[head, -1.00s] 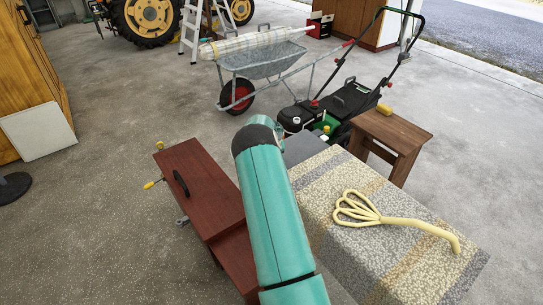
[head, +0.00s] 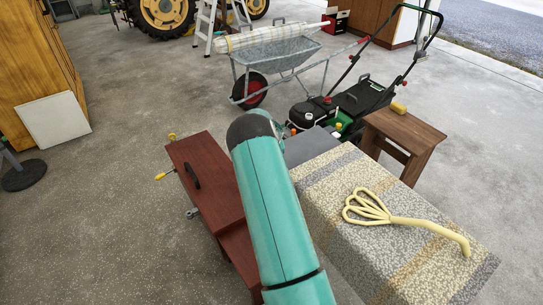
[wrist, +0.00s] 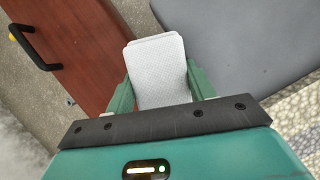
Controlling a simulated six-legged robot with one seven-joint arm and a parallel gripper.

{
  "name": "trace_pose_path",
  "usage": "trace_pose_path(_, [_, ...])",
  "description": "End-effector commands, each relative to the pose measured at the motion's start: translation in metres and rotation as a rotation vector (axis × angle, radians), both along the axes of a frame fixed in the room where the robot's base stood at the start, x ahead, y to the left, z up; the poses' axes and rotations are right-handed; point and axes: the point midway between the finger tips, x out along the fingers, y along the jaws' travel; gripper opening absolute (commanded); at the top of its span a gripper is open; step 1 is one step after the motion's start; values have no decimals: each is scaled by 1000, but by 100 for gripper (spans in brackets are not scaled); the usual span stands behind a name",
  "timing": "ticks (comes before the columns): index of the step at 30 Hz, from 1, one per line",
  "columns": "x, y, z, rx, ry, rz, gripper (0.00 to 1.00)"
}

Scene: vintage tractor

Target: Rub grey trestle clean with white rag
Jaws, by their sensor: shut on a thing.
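The white rag (wrist: 157,72) is a flat, folded pale pad between the green fingers of my gripper (wrist: 160,80) in the wrist view. My gripper is shut on it. In the head view my own arm hides the gripper and rag. The grey trestle (wrist: 240,40) shows as a smooth grey top at the upper right of the wrist view, and as a grey patch (head: 308,147) just right of my arm in the head view. The rag appears beside the trestle's left edge; I cannot tell if they touch.
A red-brown chest (head: 205,180) with a black handle stands left of my arm. A speckled striped cloth (head: 330,205) bearing a cream hand fork (head: 400,217) lies at right. A wooden stool (head: 405,130), lawn mower (head: 365,97) and wheelbarrow (head: 268,68) stand behind.

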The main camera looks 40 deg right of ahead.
Motion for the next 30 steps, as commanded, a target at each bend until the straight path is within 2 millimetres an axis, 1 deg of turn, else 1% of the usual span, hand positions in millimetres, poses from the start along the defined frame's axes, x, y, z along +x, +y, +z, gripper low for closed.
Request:
trace_pose_path(8, [-1, 1, 0, 4, 3, 1, 36])
trace_pose_path(11, [0, 2, 6, 4, 2, 1, 36])
trace_pose_path(24, [0, 0, 47, 1, -1, -1, 36])
trace_pose_path(30, [0, 1, 59, 3, 2, 1, 36])
